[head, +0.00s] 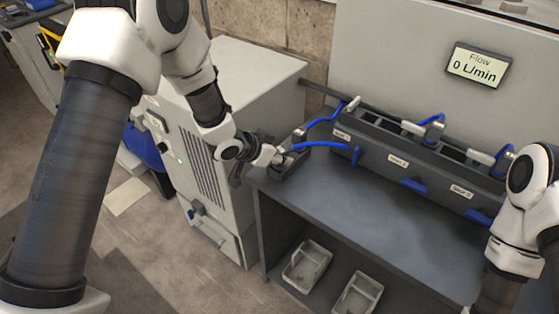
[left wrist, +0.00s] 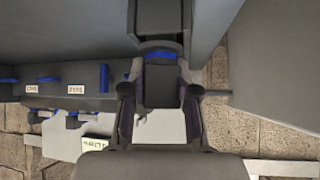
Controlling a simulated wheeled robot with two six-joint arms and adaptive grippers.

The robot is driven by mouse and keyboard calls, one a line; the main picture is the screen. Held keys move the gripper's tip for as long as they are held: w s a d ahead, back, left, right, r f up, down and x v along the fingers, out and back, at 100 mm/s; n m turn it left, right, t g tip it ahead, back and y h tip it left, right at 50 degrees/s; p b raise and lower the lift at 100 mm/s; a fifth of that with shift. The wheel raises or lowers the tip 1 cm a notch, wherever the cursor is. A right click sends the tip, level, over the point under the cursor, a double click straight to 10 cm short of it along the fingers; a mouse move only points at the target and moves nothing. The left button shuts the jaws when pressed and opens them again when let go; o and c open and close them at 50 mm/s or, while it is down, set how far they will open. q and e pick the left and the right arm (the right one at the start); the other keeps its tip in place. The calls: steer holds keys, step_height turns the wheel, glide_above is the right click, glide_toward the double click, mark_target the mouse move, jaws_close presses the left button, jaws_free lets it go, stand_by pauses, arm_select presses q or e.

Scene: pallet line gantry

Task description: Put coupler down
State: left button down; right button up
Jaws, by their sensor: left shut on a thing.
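My left gripper (head: 273,155) reaches in from the left to the left end of the grey bench. It is shut on the coupler (head: 284,156), a small pale metal piece at the end of a blue hose (head: 325,144). They are at a small dark open tray (head: 293,170); whether the coupler touches the tray floor cannot be told. In the left wrist view the gripper (left wrist: 158,80) points at the dark tray (left wrist: 160,14), with a bit of blue between the fingertips; the coupler is mostly hidden there. The right arm shows at the right edge, its gripper out of view.
A dark rack (head: 415,178) with labelled slots, blue handles and other hoses stands along the bench back. A display (head: 478,66) reads Flow 0 L/min. A grey cabinet (head: 235,85) stands left of the bench. Light bins (head: 307,265) sit underneath. The bench top (head: 350,215) is clear.

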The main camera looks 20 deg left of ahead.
arm_select(q)
steer(key=shift+w+a, duration=0.1)
steer(key=shift+w, duration=0.05)
steer(key=shift+a+f, duration=0.1)
steer(key=shift+f, duration=0.05)
steer(key=c, duration=1)
jaws_free()
steer(key=shift+o, duration=0.6)
